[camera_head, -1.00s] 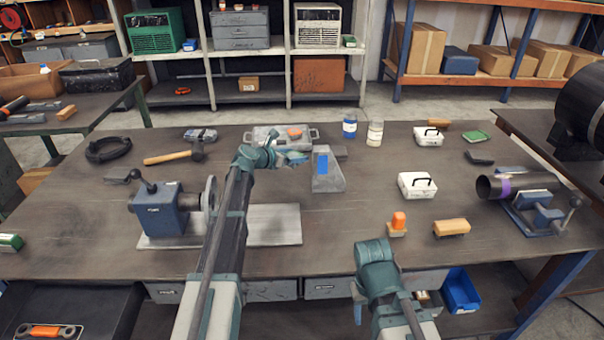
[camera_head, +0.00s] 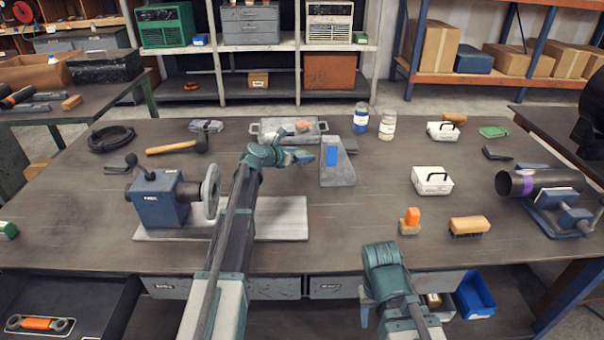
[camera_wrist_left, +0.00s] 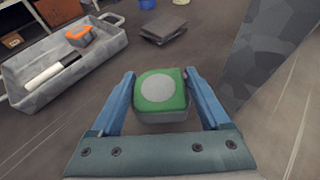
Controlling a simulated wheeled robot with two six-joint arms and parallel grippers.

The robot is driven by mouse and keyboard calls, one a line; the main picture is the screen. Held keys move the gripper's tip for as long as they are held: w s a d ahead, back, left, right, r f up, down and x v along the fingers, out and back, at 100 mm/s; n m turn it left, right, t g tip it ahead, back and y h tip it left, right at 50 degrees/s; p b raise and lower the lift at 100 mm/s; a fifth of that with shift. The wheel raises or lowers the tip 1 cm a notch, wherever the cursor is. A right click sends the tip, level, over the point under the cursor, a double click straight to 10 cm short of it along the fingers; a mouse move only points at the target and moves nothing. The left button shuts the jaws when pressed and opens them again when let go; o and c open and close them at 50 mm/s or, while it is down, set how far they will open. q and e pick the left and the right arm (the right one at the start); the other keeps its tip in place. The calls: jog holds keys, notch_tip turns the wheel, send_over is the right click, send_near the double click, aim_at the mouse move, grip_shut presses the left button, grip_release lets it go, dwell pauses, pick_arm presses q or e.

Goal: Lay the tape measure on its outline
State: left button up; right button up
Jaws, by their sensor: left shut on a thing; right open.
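The tape measure (camera_wrist_left: 161,95) has a green face with a pale grey disc. In the left wrist view it sits between the two blue fingers of my left gripper (camera_wrist_left: 160,100), which is shut on it. In the head view my left gripper (camera_head: 304,158) is between the grey tray and the sloped metal block, and the tape measure cannot be made out there. My right gripper (camera_head: 364,306) is open at the table's front edge, partly hidden by its own arm. I cannot make out the outline in either view.
A grey tray (camera_wrist_left: 28,92) holds an orange item and a marker. The sloped metal block (camera_head: 338,174) with a blue patch stands close to the right of my left gripper.

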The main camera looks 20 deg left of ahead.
aim_at(302, 172)
pick_arm(q)
jog(key=shift+f+b, duration=1.8)
jog(key=shift+f, duration=0.35)
jog(key=shift+f, duration=0.25)
jog(key=o, duration=1.5)
jog(key=shift+r, duration=0.1)
